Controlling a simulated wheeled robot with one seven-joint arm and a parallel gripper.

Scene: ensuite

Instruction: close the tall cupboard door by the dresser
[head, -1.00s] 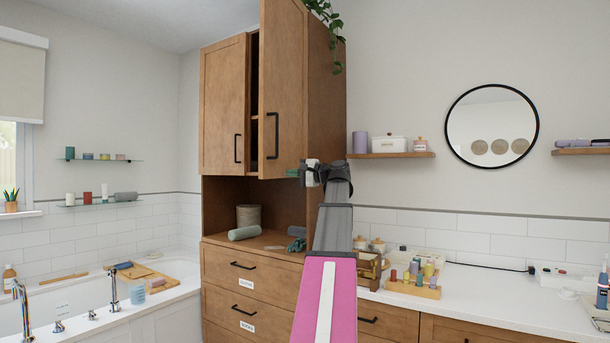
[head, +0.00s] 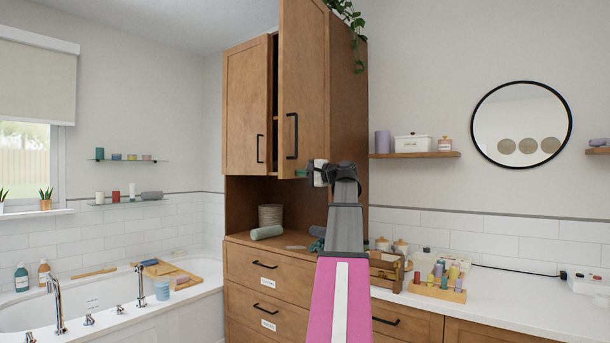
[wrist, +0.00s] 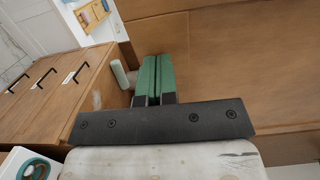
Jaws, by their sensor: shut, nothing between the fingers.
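The tall wooden cupboard (head: 348,110) stands on the drawer unit in the head view. Its right door (head: 304,70), with a black bar handle (head: 292,136), stands open and juts out. Its left door (head: 246,110) looks shut or nearly so, with a dark gap between the doors. My gripper (head: 301,173) is at the lower edge of the right door, near its outer face. In the wrist view its green fingers (wrist: 152,80) are together and empty, in front of a broad wooden panel (wrist: 230,60). I cannot tell whether they touch it.
The dresser drawers (head: 262,268) are shut below. A rolled towel (head: 267,232) and a woven pot (head: 270,215) sit in the open niche. A wooden crate (head: 386,272) and a bottle rack (head: 437,290) stand on the counter at right. A bathtub (head: 185,294) is at left.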

